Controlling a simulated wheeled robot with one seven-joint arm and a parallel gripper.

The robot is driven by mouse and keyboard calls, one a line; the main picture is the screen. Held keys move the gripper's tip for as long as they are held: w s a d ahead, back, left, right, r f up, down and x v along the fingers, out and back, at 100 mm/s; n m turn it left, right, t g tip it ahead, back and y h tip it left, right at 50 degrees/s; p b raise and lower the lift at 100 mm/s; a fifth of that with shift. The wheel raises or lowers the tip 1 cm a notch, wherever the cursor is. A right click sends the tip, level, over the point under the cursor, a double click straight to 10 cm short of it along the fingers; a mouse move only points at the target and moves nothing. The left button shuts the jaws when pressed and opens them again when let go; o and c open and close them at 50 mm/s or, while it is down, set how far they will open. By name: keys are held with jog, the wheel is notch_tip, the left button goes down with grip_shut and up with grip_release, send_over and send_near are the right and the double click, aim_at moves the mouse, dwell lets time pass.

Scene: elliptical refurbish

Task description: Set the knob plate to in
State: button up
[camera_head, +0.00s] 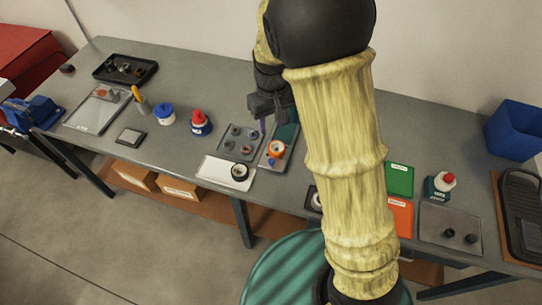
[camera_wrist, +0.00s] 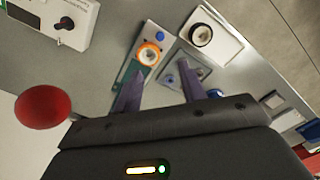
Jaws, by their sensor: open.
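My gripper (camera_head: 264,126) is open and empty over the middle of the bench. In the wrist view its two fingers (camera_wrist: 160,84) are spread, with bench and plates below. A narrow plate (camera_head: 268,164) with an orange ring knob (camera_head: 276,149) and a small blue button lies by my gripper. In the wrist view the orange ring (camera_wrist: 149,54) is just beyond the left finger. Beside it is a grey plate (camera_head: 228,154) with several small knobs, partly behind the right finger in the wrist view. I cannot tell for certain which one is the knob plate.
A white plate with a black ring (camera_head: 239,171) lies at the front edge. Red (camera_head: 201,123) and blue (camera_head: 164,114) containers stand left. A red ball-shaped thing (camera_wrist: 42,107) and a white box with a lever (camera_wrist: 58,22) show close in the wrist view. My arm hides bench on the right.

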aim_at(271, 160)
jog(key=shift+f, duration=0.1)
notch_tip(271, 160, down, 17)
jog(key=p, duration=0.2)
jog(key=shift+f+p, duration=0.15)
jog(key=shift+p, duration=0.25)
jog(key=shift+c, duration=0.2)
jog(key=shift+w, duration=0.1)
grip_shut()
